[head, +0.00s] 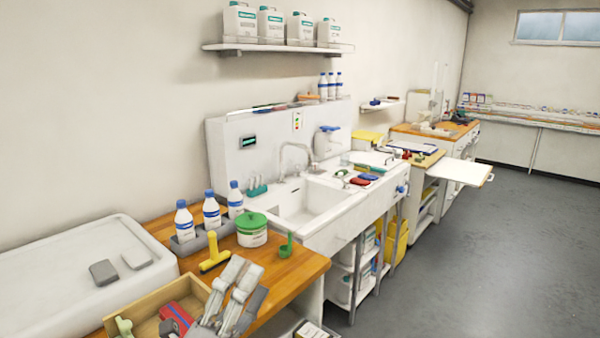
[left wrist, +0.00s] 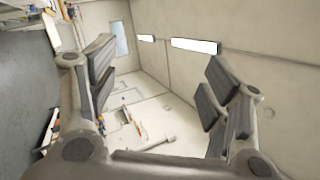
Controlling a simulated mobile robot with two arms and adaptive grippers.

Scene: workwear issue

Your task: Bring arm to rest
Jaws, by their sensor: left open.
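My left gripper (head: 240,288) is at the bottom of the head view, in front of the wooden bench's near edge, its grey fingers pointing up. In the left wrist view its padded fingers (left wrist: 163,95) stand wide apart, with nothing between them. Past them that view shows only the room, turned on its side, with walls and bright ceiling lights. The gripper overlaps the right end of a wooden tray (head: 150,300) in the picture; I cannot tell how far apart they are. My right gripper is not in view.
The wooden bench (head: 290,265) holds a yellow-handled tool (head: 214,252), a green-lidded tub (head: 252,232), a green scoop (head: 286,246) and several blue-capped bottles (head: 211,210). A sink (head: 305,203) lies beyond. A red item (head: 177,316) is in the tray. The grey floor (head: 460,250) at right is clear.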

